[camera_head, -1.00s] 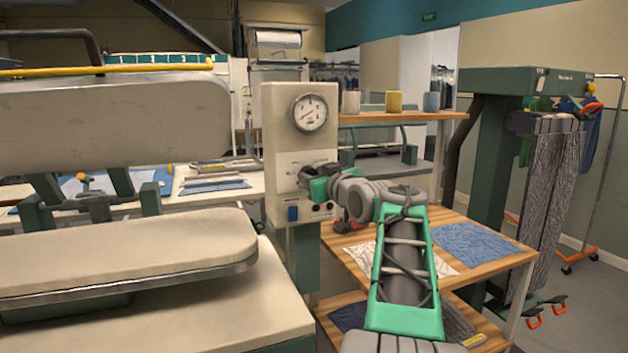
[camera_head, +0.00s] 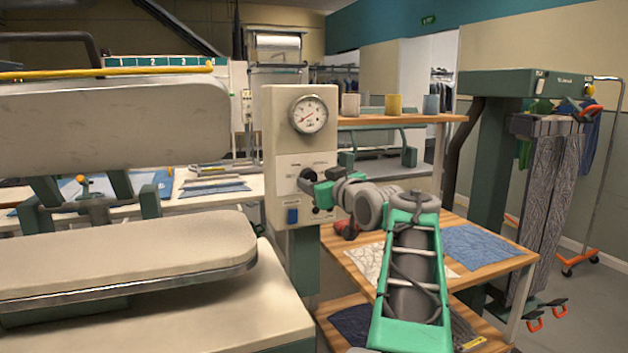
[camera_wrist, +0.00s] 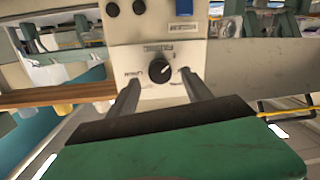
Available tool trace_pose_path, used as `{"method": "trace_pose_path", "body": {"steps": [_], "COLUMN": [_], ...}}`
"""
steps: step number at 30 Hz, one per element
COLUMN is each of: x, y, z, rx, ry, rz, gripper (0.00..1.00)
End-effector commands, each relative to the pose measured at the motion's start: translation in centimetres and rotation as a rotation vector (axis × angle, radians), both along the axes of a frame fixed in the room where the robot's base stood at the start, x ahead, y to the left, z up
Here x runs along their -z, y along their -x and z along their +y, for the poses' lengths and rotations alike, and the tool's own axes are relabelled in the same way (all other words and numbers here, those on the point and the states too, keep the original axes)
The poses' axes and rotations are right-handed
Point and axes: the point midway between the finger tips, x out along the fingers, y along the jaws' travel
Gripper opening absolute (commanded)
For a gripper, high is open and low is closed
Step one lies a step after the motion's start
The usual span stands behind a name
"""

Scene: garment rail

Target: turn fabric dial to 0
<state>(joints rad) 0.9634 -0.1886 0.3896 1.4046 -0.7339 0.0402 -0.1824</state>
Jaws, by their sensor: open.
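The fabric dial (camera_wrist: 160,70) is a round black knob with a white pointer mark on the pale control panel (camera_wrist: 183,54). The wrist view shows the panel upside down, and the print around the dial is too small to read surely. My gripper (camera_wrist: 157,85) is open, its two grey fingers on either side of the dial in that view. I cannot tell whether they touch it. In the head view my gripper (camera_head: 306,182) is at the face of the control box (camera_head: 272,130), and it hides the dial there.
A round gauge (camera_head: 309,114) sits above on the box, and a blue switch (camera_head: 292,215) below. The pale padded press (camera_head: 120,255) fills the left. A wooden table (camera_head: 500,258) with fabric pieces stands at right, with a shelf of several cups (camera_head: 394,103) behind it.

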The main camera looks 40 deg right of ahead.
Motion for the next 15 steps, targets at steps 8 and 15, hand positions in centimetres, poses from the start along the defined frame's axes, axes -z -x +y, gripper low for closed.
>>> {"method": "trace_pose_path", "body": {"steps": [8, 15], "x": [-0.3, -0.3], "y": [4.9, 5.3], "z": [1.0, 1.2], "rx": [0.003, 0.0], "ry": [0.0, 0.0], "rz": [0.0, 0.0], "gripper": [0.58, 0.58]}}
